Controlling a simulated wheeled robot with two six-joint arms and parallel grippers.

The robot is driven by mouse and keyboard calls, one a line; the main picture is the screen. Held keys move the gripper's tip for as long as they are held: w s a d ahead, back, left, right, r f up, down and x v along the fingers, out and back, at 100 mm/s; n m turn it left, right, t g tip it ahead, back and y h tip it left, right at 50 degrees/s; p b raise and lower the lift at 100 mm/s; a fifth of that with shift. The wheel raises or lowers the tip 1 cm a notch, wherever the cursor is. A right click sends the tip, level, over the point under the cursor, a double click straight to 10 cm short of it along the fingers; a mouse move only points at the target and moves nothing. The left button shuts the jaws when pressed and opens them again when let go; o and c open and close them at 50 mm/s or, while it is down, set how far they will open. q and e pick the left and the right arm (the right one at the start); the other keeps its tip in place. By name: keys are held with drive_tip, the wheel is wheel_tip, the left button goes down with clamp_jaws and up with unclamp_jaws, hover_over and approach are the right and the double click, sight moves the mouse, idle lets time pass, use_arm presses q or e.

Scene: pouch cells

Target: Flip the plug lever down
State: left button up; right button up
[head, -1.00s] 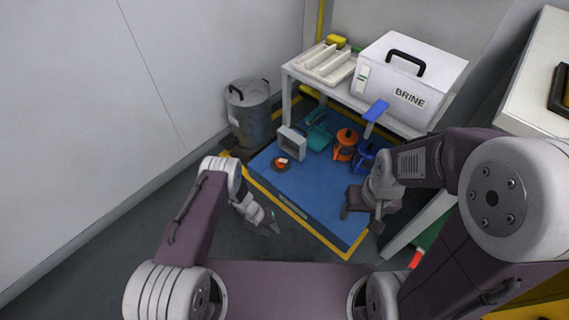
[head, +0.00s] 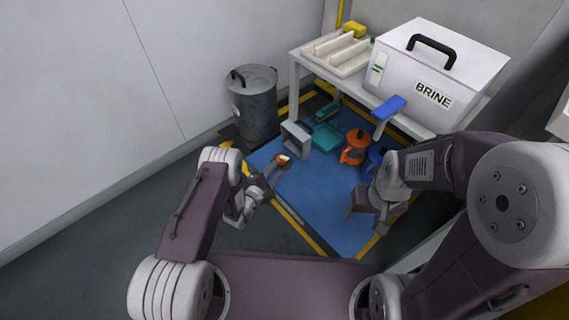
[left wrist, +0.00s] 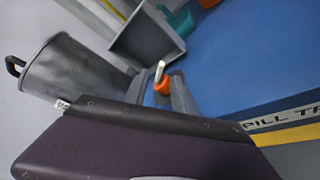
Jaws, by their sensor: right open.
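The plug (head: 282,160) is a small orange piece with a white lever, at the left edge of the blue spill tray (head: 318,205). In the left wrist view, the orange plug (left wrist: 162,87) shows with its white lever (left wrist: 160,71) sticking up, slightly tilted. My left gripper (head: 272,174) is just short of the plug in the head view. In the left wrist view, its two grey fingers (left wrist: 160,92) are apart, with the plug showing between and beyond them; contact cannot be told. My right gripper (head: 366,212) is open and empty above the tray's right part.
A grey open box (head: 296,140), a teal dustpan-like item (head: 326,137), an orange jug (head: 355,147) and a blue jug (head: 375,163) stand on the tray. A metal bin (head: 254,105) is at left. A bench with the BRINE box (head: 437,75) stands behind.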

sight(284, 162)
use_arm(q)
drive_tip(key=b+x, duration=0.2)
drive_tip(key=x, duration=0.1)
drive_tip(key=b+x, duration=0.1)
drive_tip(key=x, duration=0.1)
drive_tip(key=shift+w+f+b, duration=0.15)
drive_tip(key=shift+f+b, duration=0.25)
drive_tip(key=shift+f, duration=0.05)
drive_tip(key=shift+w+d+r+b, duration=0.1)
drive_tip(key=shift+w+d+b, duration=0.25)
drive_tip(key=shift+w, duration=0.2)
drive_tip(key=shift+r, duration=0.1)
use_arm(e)
wheel_tip(284, 162, down, 6)
drive_tip(key=shift+r, duration=0.15)
use_arm(q)
drive_tip(key=shift+c, duration=0.3)
